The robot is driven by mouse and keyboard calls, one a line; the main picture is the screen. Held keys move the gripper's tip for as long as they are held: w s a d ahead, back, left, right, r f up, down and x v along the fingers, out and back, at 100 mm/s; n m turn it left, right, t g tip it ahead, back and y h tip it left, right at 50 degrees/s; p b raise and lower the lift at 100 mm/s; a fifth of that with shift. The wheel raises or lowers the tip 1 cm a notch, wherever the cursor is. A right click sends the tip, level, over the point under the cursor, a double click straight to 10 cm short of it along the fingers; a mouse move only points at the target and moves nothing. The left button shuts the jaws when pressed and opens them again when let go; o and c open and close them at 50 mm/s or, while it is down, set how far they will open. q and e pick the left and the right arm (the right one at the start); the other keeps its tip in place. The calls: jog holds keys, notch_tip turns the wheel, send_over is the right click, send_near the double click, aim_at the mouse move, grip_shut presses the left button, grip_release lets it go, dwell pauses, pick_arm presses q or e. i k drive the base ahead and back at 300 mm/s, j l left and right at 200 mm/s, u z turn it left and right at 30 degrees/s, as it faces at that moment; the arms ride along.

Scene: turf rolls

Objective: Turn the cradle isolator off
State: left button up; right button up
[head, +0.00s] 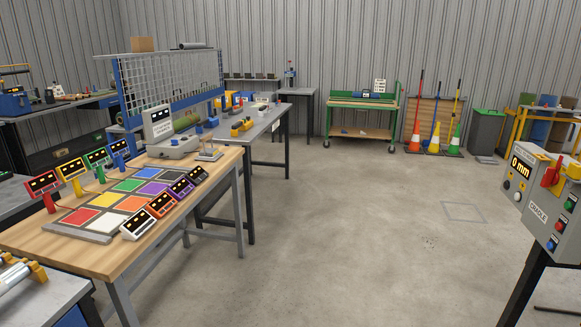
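The cradle control box (541,203) stands on dark legs at the right edge, with a label reading CRADLE on its front. A red handle (551,173), which looks like the isolator, sits near the top of the box. It looks roughly upright and slightly tilted; I cannot tell whether that is on or off. A display (521,167) on the angled left face reads 0 mm. Green, blue and red buttons run down the right part of the front. Neither of my grippers is in view.
A wooden table (115,265) at left holds coloured pads and small display units. Workbenches stand behind it. A green trolley (362,117), traffic cones (415,145) and a grey bin (486,132) line the back wall. The concrete floor (350,235) between table and box is clear.

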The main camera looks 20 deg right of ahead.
aim_at(551, 176)
jog(key=z, duration=0.5)
jog(key=l+z, duration=0.1)
jog(key=z, duration=0.4)
jog(key=i+z, duration=0.1)
jog(key=z, duration=0.9)
jog(key=i, duration=0.05)
